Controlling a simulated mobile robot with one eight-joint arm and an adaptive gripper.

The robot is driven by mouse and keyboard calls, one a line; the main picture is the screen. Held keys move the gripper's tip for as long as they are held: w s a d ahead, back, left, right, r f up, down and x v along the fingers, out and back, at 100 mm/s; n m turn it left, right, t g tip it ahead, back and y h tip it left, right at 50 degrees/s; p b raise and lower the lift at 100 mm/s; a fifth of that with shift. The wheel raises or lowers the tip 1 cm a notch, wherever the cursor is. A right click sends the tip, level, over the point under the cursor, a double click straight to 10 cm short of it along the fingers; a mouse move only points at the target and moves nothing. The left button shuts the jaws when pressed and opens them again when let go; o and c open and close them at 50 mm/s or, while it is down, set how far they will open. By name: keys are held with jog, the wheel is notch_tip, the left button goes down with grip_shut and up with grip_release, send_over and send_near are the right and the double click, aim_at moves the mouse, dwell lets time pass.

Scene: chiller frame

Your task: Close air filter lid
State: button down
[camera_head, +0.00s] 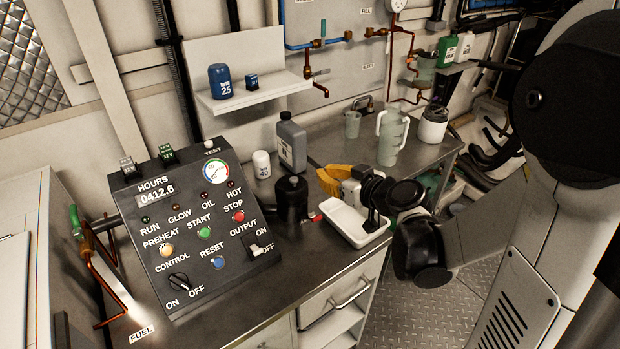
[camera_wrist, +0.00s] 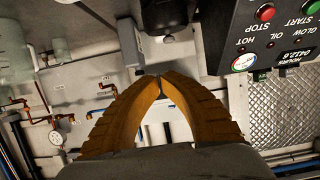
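A black rounded body, likely the same canister, shows at the top edge of the wrist view (camera_wrist: 165,14), partly cut off. My gripper (camera_head: 324,180) has orange fingers and is just right of the canister, apart from it. In the wrist view my gripper's fingertips (camera_wrist: 160,77) meet, with nothing seen between them.
The black control panel (camera_head: 200,225) stands left of the canister. A grey bottle (camera_head: 292,146) and a white-capped small container (camera_head: 262,164) stand behind it. A white tray (camera_head: 349,224) lies at the bench front under my arm. A clear jug (camera_head: 392,137) and white tub (camera_head: 433,125) stand right.

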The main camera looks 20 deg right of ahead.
jog(key=b, duration=0.3)
send_over(303, 182)
jog(key=f, duration=0.3)
jog(key=shift+s+f, duration=0.25)
jog(key=shift+s, duration=0.15)
notch_tip(303, 182, down, 2)
jog(key=shift+s+d+f+b, duration=0.15)
jog(key=shift+f+b, duration=0.1)
jog(key=shift+b, duration=0.4)
jog(key=shift+s+f, duration=0.1)
jog(key=shift+f, duration=0.45)
jog(key=shift+f+b, duration=0.1)
jog(key=shift+b, duration=0.2)
jog(key=shift+f+b, duration=0.35)
jog(key=shift+f, duration=0.05)
jog(key=shift+s+d+f+b, duration=0.15)
jog(key=shift+s+f+b, duration=0.25)
jog(key=shift+f+b, duration=0.15)
jog(key=shift+r, duration=0.1)
jog(key=shift+r, duration=0.1)
